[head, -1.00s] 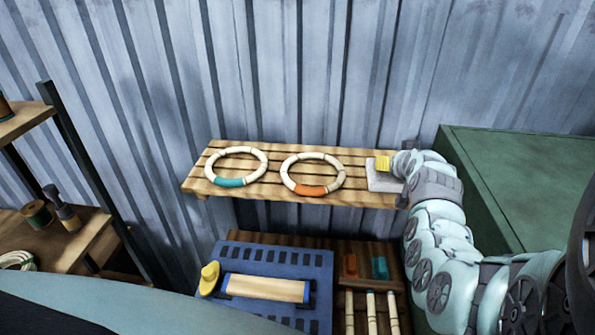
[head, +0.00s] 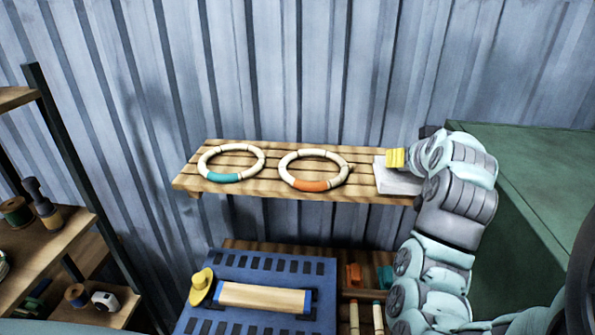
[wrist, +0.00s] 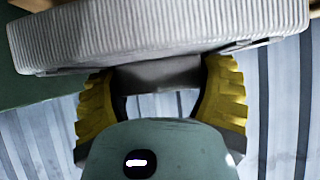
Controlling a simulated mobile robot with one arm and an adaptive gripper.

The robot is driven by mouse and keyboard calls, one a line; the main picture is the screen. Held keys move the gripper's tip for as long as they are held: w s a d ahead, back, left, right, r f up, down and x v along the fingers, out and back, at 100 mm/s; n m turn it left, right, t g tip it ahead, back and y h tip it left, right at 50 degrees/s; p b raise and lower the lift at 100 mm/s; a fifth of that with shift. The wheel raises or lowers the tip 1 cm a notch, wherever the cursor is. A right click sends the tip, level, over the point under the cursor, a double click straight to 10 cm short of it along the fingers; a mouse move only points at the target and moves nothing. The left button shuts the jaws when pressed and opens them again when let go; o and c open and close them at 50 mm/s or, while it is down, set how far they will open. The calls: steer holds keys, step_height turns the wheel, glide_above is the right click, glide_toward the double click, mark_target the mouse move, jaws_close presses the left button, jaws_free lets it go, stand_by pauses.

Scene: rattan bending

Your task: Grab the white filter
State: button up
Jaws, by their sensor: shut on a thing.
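The white filter (head: 393,180) is a flat block at the right end of the slatted shelf in the head view. In the wrist view the filter (wrist: 160,35) fills the top of the picture, with a ribbed pale side. My gripper (head: 396,159) has yellow finger pads and is shut on the filter. In the wrist view the pads of my gripper (wrist: 160,80) stand left and right against the filter's lower side. The arm hides part of the filter, and I cannot tell whether it still touches the shelf.
The shelf (head: 270,180) also holds a ring with a teal section (head: 231,162) and a ring with an orange section (head: 313,170). A blue slotted board (head: 320,275) lies below. A green cabinet (head: 545,165) stands right, close to my arm. A wooden rack (head: 75,230) stands left.

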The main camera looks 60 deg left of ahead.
mark_target(414, 180)
steer(key=s+d+p, duration=0.1)
steer(key=s+d, duration=0.1)
steer(key=s+d+r+p, duration=0.1)
steer(key=s+d+p, duration=0.1)
steer(key=s+d, duration=0.1)
steer(key=shift+s+d+p, duration=0.15)
steer(key=shift+d+p, duration=0.05)
steer(key=shift+p, duration=0.1)
steer(key=shift+s+d+f+p, duration=0.1)
steer(key=shift+s+d+p, duration=0.2)
steer(key=shift+p, duration=0.35)
